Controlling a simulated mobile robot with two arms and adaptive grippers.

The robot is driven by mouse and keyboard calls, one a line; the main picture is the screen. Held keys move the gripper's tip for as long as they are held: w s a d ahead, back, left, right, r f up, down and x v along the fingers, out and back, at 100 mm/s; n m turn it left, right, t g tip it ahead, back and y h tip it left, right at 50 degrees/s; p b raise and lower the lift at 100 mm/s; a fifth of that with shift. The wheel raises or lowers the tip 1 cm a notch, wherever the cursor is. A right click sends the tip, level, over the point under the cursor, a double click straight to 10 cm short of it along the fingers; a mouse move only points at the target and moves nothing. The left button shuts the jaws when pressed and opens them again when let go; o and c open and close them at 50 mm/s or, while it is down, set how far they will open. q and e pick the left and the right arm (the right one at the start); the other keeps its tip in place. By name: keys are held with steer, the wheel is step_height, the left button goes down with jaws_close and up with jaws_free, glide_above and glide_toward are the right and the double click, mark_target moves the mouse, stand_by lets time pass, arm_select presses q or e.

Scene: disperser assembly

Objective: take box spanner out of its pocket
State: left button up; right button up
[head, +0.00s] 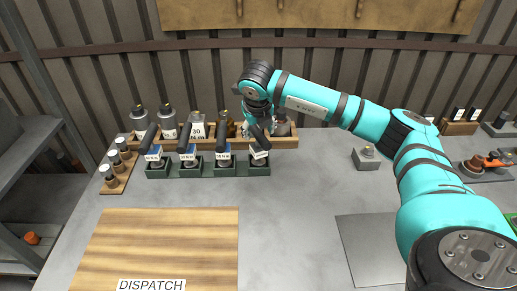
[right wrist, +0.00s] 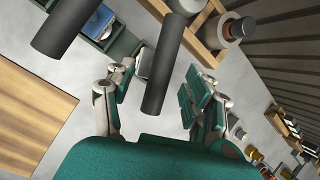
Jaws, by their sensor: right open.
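Several black cylindrical handles stand tilted over a row of dark green pockets (head: 190,173) with white-and-blue labels. I take these handled tools for box spanners. The rightmost box spanner (head: 261,137) is under my right gripper (head: 256,122), which partly hides it. In the right wrist view, my right gripper (right wrist: 157,92) is open. A second black handle (right wrist: 70,22) is farther left. My left gripper is not in view.
A wooden rack (head: 285,142) with bottles and jars runs close behind the pockets. A small wooden stand (head: 115,181) is at the left. The wooden dispatch board (head: 165,240) lies in front. A grey block (head: 366,158) stands right; the bench between is clear.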

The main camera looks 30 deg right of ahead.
mark_target(258, 133)
steer(key=p+x, duration=0.1)
steer(key=x, duration=0.3)
steer(key=shift+w+d+f, duration=0.1)
steer(key=shift+d, duration=0.1)
steer(key=shift+c, duration=0.4)
